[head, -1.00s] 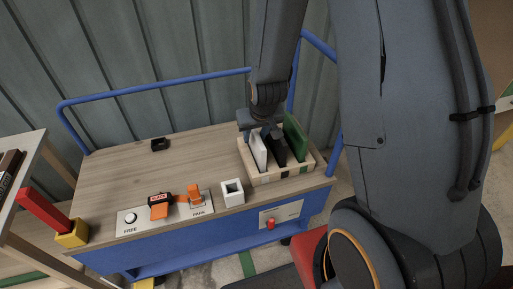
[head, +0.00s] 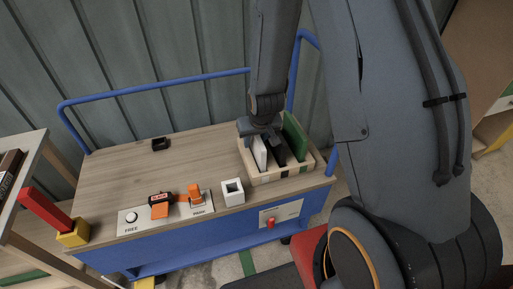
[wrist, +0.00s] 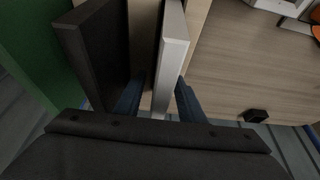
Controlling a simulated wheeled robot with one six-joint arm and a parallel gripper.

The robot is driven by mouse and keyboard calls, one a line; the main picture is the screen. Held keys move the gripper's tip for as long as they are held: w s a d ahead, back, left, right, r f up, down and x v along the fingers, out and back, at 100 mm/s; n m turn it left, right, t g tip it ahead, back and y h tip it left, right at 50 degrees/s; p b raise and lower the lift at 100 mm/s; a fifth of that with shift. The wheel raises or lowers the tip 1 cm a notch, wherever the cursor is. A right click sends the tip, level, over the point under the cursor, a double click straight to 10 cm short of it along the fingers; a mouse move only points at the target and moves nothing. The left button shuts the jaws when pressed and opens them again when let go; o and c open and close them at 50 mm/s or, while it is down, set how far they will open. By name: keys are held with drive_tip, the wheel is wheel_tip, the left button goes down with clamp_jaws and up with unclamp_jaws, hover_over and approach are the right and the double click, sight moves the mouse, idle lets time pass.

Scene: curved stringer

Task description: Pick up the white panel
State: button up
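The white panel (head: 260,154) stands upright in a light wooden rack (head: 290,175) on the cart top. It also shows in the wrist view (wrist: 171,58), edge toward the camera. My gripper (wrist: 158,92) is open, with one blue finger on each side of the white panel. The left finger is in the gap between the white panel and a black panel, with space between finger and white panel. The right finger is very close to the white panel; I cannot tell if it touches. In the head view, my gripper (head: 262,138) is partly hidden at the rack.
A black panel (wrist: 92,50) and a green panel (head: 295,136) stand beside the white one in the rack. A white square holder (head: 232,192), an orange-handled switch plate (head: 197,199) and a small black block (head: 160,144) are on the cart. The cart top's middle is clear.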

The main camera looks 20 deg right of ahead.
drive_tip(key=shift+f, duration=0.15)
clamp_jaws()
idle(0.4)
